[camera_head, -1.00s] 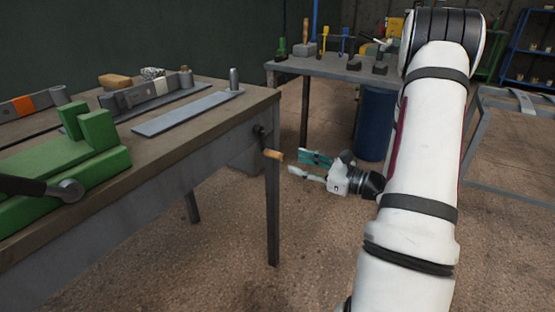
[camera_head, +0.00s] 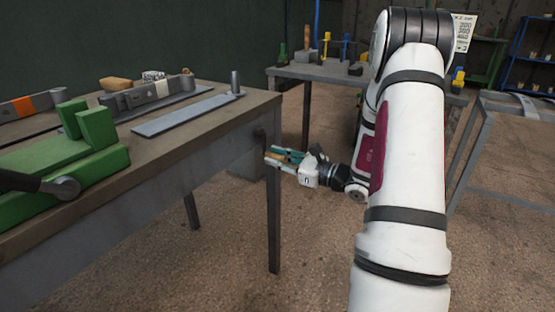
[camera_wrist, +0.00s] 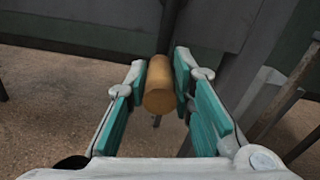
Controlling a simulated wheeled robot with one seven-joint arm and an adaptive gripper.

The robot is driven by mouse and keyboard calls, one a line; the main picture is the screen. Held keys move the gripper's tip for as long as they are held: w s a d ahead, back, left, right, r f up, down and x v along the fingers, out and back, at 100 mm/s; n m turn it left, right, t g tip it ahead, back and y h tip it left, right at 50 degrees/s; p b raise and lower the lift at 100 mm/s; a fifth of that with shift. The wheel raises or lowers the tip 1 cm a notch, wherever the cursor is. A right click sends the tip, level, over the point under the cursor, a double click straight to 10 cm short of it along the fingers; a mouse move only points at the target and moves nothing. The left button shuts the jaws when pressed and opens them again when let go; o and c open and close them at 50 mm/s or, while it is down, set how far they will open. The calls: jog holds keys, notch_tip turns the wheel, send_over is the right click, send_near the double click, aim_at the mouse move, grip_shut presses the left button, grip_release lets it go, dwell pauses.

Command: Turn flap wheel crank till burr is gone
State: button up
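The crank's wooden handle (camera_wrist: 160,88) sticks out toward the camera in the wrist view. In the head view its dark mount (camera_head: 261,137) shows on the bench's right end. My gripper (camera_head: 274,156) has its teal-padded fingers on either side of the handle, which is mostly hidden there. In the wrist view the fingers flank the handle with narrow gaps, so it looks open around it, not clamped. A speckled roll (camera_head: 153,76), possibly the flap wheel, sits on the bench behind a grey block. A flat grey metal strip (camera_head: 187,114) lies in front. I cannot make out a burr.
The workbench (camera_head: 190,152) fills the left, with a green vise-like fixture (camera_head: 75,155) on it. Its front right leg (camera_head: 273,225) stands just below my gripper. A second table (camera_head: 325,70) with tools is behind. The floor in front is open.

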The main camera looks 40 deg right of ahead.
grip_shut()
